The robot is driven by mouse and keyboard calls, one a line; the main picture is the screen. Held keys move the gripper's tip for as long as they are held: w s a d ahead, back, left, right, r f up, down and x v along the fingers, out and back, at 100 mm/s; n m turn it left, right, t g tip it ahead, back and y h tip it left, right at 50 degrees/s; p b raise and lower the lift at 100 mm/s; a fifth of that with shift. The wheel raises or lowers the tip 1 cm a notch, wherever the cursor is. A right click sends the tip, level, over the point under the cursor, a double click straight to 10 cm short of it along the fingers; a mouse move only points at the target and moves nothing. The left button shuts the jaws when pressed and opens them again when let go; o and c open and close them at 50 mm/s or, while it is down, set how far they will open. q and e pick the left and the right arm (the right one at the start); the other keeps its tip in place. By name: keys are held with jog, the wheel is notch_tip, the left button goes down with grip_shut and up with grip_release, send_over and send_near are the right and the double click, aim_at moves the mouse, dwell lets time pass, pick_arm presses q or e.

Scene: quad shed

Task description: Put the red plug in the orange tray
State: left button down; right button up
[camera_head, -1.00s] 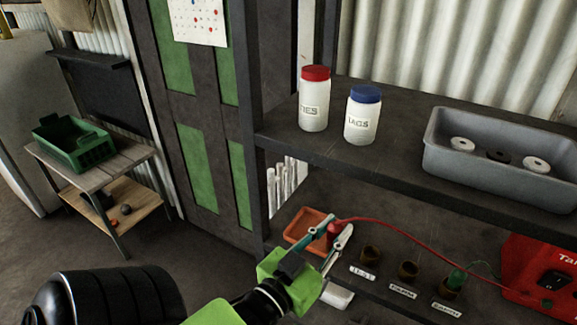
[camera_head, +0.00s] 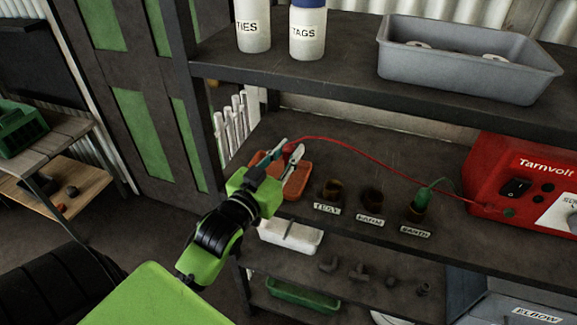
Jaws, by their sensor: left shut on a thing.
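The orange tray (camera_head: 298,184) lies on the middle shelf at its left end, partly hidden by my left gripper. My left gripper (camera_head: 289,154) is shut on the red plug (camera_head: 287,148) and holds it at the tray's back part. A finger covers part of the plug, and I cannot tell whether it touches the tray. A red cable (camera_head: 358,157) runs from the plug to the red Tarnvolt box (camera_head: 515,185) at the right. My right gripper is not in view.
Brown sockets (camera_head: 372,200) with labels stand right of the tray; one holds a green plug (camera_head: 421,198). Above is a shelf with a grey bin (camera_head: 465,82) and white jars (camera_head: 307,38). A white box (camera_head: 290,236) sits below the tray.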

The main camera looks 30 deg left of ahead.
pick_arm(q)
jog(key=shift+w+a+f, duration=0.25)
jog(key=shift+w+f, duration=0.15)
jog(key=shift+f, duration=0.15)
notch_tip(320, 180, down, 3)
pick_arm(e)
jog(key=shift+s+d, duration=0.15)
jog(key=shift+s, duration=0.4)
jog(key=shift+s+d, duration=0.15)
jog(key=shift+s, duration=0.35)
pick_arm(q)
jog(key=shift+f, duration=0.2)
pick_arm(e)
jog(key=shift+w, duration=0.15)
pick_arm(q)
jog(key=c, duration=1.8)
grip_release()
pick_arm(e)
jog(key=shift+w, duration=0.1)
